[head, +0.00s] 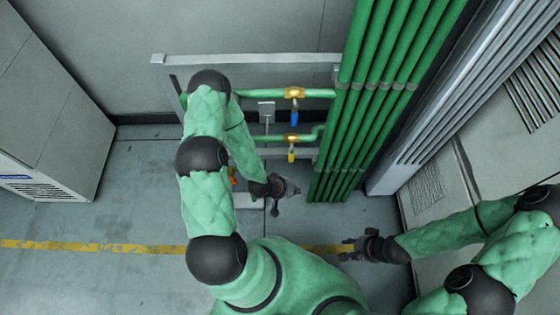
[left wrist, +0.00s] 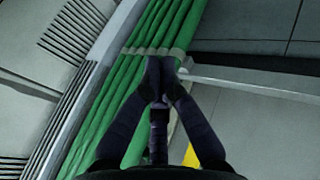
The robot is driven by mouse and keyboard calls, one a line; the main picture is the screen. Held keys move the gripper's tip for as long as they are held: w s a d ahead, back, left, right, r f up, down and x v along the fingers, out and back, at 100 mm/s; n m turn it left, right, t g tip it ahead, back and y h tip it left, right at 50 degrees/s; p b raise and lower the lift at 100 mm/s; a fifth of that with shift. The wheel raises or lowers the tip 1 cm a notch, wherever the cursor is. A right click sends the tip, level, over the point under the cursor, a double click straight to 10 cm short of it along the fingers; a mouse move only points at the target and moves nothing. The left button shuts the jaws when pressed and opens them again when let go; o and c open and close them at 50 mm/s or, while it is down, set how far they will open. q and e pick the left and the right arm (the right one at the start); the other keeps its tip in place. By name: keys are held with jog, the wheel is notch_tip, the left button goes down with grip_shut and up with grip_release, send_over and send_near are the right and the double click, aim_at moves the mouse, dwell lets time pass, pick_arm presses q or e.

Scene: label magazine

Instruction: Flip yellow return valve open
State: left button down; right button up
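The yellow valve handle (head: 291,156) hangs down from a brass-coloured valve body on the lower horizontal green pipe. A yellow patch there, low and right of centre, is too cut off to identify. My right gripper (head: 345,249) is open and empty, lower right, away from the valves.
A blue valve handle (head: 295,117) hangs on the upper pipe, above the yellow one. Vertical green pipes (head: 350,130) stand just right of the valves. A grey label plate (head: 266,108) and an orange-red item (head: 232,176) are left.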

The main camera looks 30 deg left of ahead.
pick_arm(q)
jog(key=w+a+n+t, duration=0.1)
jog(key=a+n+t, duration=0.5)
jog(key=a, duration=0.5)
jog(key=s+a+r+n+t, duration=0.2)
jog(key=s+a+r+t, duration=0.2)
jog(key=s, duration=0.3)
jog(key=shift+a+n+t, duration=0.4)
jog(key=shift+a+t, duration=0.25)
jog(key=shift+t, duration=0.05)
jog(key=shift+r, duration=0.1)
jog(key=b, duration=0.2)
send_near(291, 158)
jog(key=w+a+f, duration=0.2)
jog(key=w+a, duration=0.2)
jog(key=w, duration=0.1)
jog(key=shift+w+d+r+b, duration=0.1)
jog(key=shift+w+d+b, duration=0.1)
jog(key=shift+w+d, duration=0.45)
jog(key=shift+w+d+r+b, duration=0.2)
jog(key=shift+w+d, duration=0.1)
jog(key=shift+d, duration=0.65)
